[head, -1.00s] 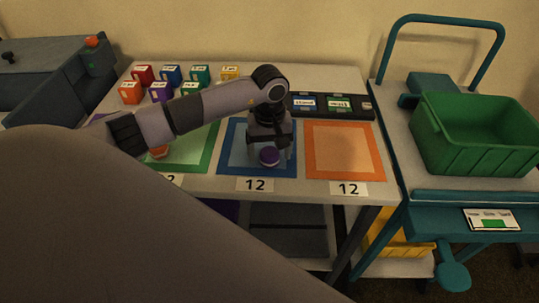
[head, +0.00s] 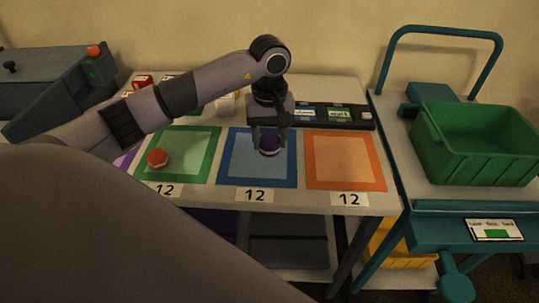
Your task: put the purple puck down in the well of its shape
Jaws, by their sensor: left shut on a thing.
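The purple puck (head: 270,148) is between the fingers of my left gripper (head: 270,143), in front of the blue-bordered square (head: 237,173) in the head view. The gripper is shut on it, fingers pointing down. The puck looks raised off the table, though its exact height is hard to tell. I cannot make out a well of its shape. A long dark tray (head: 360,122) with blue and green labelled pieces lies behind, partly hidden by my gripper. My right gripper is not in view.
The orange-bordered square (head: 345,160) is empty. A green bin (head: 475,150) stands on the cart at right.

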